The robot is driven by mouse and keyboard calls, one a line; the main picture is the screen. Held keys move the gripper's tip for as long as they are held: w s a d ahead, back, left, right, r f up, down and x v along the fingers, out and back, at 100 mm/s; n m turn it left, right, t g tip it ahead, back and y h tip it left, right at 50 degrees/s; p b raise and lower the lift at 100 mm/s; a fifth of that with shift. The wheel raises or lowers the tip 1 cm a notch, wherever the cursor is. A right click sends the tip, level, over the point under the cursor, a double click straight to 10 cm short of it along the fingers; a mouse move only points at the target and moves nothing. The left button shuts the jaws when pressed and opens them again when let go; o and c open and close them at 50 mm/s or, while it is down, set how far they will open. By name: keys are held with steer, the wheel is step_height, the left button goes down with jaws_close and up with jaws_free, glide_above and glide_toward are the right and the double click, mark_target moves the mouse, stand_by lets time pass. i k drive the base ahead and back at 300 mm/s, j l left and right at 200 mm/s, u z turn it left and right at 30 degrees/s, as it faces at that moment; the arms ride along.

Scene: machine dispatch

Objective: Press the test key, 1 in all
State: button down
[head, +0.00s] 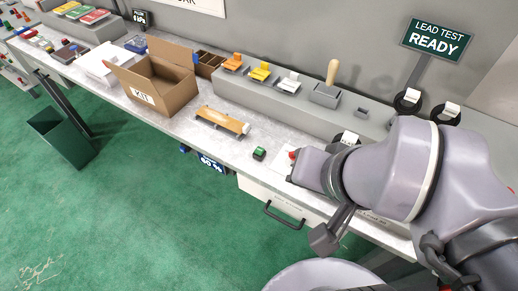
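A small black box with a green top (259,153) sits near the front edge of the bench; it looks like a push key, but I see no readable label on it. A small red part (292,155) shows beside my arm's wrist, partly hidden by it. A sign (436,40) above the bench reads "LEAD TEST READY". My arm reaches over the right part of the bench and covers part of it. A dark block on a thin link (325,238) hangs below the wrist, in front of the drawer; I cannot make out the gripper's fingertips.
An open cardboard box marked KIT (158,90), a tan roll on a holder (222,120) and a raised shelf (290,103) with colored pieces and a wooden-handled tool (332,72) stand on the bench. A drawer handle (283,216) sticks out in front. A green bin (62,138) stands on the floor.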

mark_target(259, 151)
steer(key=k+j+z, duration=0.1)
steer(key=j+z, duration=0.3)
steer(key=k+j+z, duration=0.1)
steer(key=j+z, duration=0.15)
steer(key=z, duration=0.15)
steer(key=k+j+z, duration=0.15)
steer(key=j+z, duration=0.15)
steer(key=z, duration=0.15)
steer(key=k+j+z, duration=0.2)
steer(key=z, duration=0.2)
